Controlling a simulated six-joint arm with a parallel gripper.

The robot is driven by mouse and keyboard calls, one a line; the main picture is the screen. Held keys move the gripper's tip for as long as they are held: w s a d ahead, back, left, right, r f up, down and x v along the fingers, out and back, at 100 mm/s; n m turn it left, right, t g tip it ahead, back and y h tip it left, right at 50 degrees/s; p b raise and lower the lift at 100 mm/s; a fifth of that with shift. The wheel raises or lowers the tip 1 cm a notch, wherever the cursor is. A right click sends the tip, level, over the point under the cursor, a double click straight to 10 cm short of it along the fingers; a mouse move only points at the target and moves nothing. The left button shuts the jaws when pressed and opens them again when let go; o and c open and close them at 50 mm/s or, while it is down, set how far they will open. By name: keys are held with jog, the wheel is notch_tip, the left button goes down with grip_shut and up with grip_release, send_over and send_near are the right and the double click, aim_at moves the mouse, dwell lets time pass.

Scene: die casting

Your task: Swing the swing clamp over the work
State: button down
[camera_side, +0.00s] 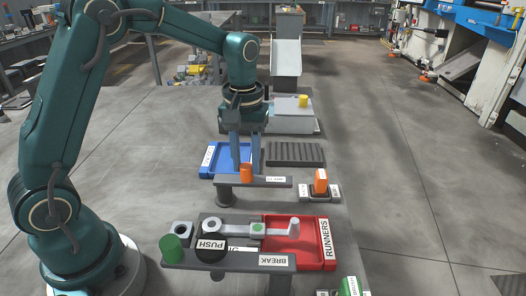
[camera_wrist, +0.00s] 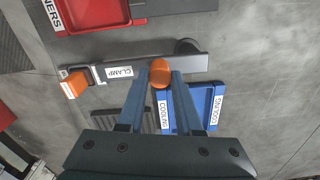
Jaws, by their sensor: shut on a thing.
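The swing clamp (camera_side: 265,182) is a dark grey bar lying crosswise in the side view, with a post under its left end and a white label. It shows in the wrist view (camera_wrist: 150,66), labelled CLAMP. An orange knob (camera_side: 246,173) stands up from the bar and shows in the wrist view (camera_wrist: 161,72). My gripper (camera_side: 245,166) points down from above, its two blue-grey fingers shut on the orange knob; in the wrist view the fingertips (camera_wrist: 161,76) flank it.
Behind the bar lies a blue COOLING tray (camera_side: 208,162) and a dark ribbed plate (camera_side: 295,154). An orange block (camera_side: 320,182) stands on a labelled base near the bar's right end. In front are a red RUNNERS tray (camera_side: 318,262), a BREAK bar (camera_side: 225,261) and a green knob (camera_side: 171,248).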

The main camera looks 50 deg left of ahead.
aim_at(216, 176)
jog(key=shift+s+d+m, duration=0.1)
jog(key=shift+m, duration=0.2)
jog(key=shift+s+m, duration=1.15)
jog(key=shift+m, duration=1.75)
jog(key=shift+s+m, duration=1.15)
jog(key=shift+m, duration=1.75)
jog(key=shift+s+m, duration=1.15)
jog(key=shift+m, duration=1.75)
jog(key=c, duration=0.6)
grip_release()
jog(key=shift+r, duration=2.6)
